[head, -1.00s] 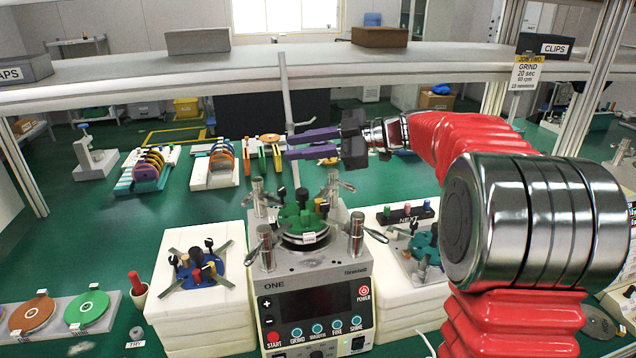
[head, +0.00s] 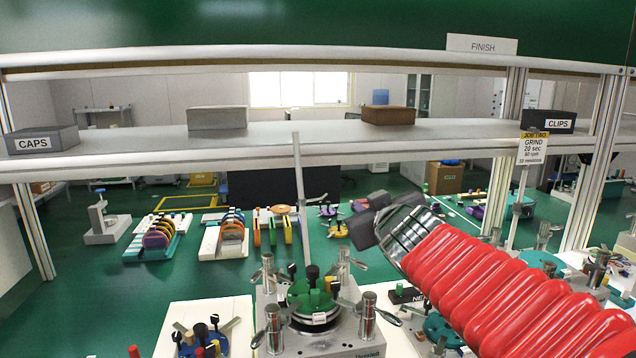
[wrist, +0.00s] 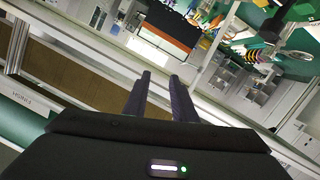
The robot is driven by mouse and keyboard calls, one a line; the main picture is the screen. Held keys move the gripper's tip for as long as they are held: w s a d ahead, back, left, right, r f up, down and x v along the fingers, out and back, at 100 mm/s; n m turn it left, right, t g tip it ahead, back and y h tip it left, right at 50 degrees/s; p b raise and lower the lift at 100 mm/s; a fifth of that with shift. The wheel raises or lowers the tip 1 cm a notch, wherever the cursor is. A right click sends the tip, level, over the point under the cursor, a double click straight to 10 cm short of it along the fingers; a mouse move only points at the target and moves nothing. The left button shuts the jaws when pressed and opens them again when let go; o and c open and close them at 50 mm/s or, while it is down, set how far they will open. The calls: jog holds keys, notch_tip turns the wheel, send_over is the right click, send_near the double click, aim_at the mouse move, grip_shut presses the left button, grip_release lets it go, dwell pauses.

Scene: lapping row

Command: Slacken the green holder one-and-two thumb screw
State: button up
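The green holder (head: 312,297) sits on top of the grey lapping machine (head: 318,345) in the lower middle of the head view. Black knobs (head: 312,272) and small posts stand up from it. I cannot tell which one is the one-and-two thumb screw. My gripper (head: 365,222) is above and to the right of the holder, well clear of it, and its fingers are mostly hidden in the head view. In the wrist view its two dark fingers (wrist: 160,75) stand apart with nothing between them. The green holder is not recognisable in the wrist view.
Metal posts with levers (head: 274,328) stand around the holder. A thin upright pole (head: 298,200) rises behind it. A blue holder (head: 200,345) lies on a white block at left, a teal one (head: 443,328) at right. A shelf (head: 300,142) crosses above.

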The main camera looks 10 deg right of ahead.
jog(key=s+a+f+m+g, duration=0.1)
jog(key=s+a+f+g, duration=0.1)
jog(key=s+f, duration=0.5)
jog(key=s+a+f+m+g+y, duration=0.1)
jog(key=s+f+g, duration=0.3)
jog(key=s+f, duration=0.4)
jog(key=s+a+f+m+g, duration=0.1)
jog(key=s+a+f+g, duration=0.3)
jog(key=s+f, duration=0.4)
jog(key=s, duration=0.5)
jog(key=shift+y, duration=0.3)
jog(key=shift+o, duration=0.9)
